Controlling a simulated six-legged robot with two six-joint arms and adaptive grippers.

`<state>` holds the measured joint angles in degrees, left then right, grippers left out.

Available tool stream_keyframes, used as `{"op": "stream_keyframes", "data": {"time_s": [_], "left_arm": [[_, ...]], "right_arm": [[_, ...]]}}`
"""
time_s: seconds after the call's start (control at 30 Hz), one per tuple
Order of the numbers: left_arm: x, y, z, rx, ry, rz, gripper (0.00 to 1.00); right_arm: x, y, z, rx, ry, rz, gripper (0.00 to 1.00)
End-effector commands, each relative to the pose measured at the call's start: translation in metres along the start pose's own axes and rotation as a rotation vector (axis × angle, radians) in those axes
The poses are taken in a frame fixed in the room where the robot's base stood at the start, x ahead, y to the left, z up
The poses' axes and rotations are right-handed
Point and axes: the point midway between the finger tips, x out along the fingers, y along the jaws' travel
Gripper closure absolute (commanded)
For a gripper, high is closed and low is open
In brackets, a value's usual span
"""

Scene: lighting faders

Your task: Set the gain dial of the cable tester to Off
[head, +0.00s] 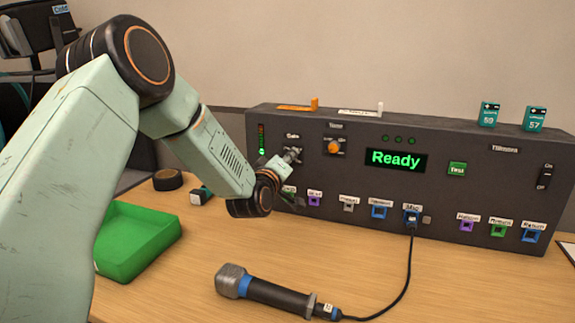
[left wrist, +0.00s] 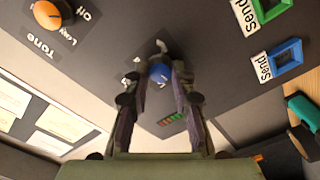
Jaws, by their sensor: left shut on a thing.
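The cable tester (head: 460,190) is a long dark box at the back of the table, with a green "Ready" display (head: 395,160). Its gain dial is a blue knob (left wrist: 160,71) in the left wrist view. In the head view the dial is hidden behind my gripper, below the "Gain" label (head: 292,136). My left gripper (head: 291,156) reaches the panel there. In the left wrist view its fingers (left wrist: 161,80) are closed on the sides of the blue knob. The dial's markings are mostly covered, so its setting cannot be read. My right gripper is not in view.
An orange tone dial (head: 334,147) sits right of the gain dial. Several coloured sockets line the panel's lower edge; a cable runs from one to a microphone (head: 265,290) lying in front. A green tray (head: 140,240) stands left. Two teal batteries (head: 512,117) stand on top.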

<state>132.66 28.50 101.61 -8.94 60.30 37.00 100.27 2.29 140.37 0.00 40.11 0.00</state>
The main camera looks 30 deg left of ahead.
Motion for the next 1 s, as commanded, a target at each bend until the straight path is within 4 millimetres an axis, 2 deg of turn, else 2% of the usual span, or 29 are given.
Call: {"op": "stream_keyframes", "data": {"time_s": [0.5, 1.0], "left_arm": [[0.0, -0.001, 0.003, -0.454, -0.004, 0.0, 1.0], [0.0, 0.001, 0.002, -0.667, -0.006, 0.001, 1.0]], "right_arm": [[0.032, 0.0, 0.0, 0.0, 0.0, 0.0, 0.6], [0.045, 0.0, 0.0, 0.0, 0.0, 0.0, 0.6]]}}
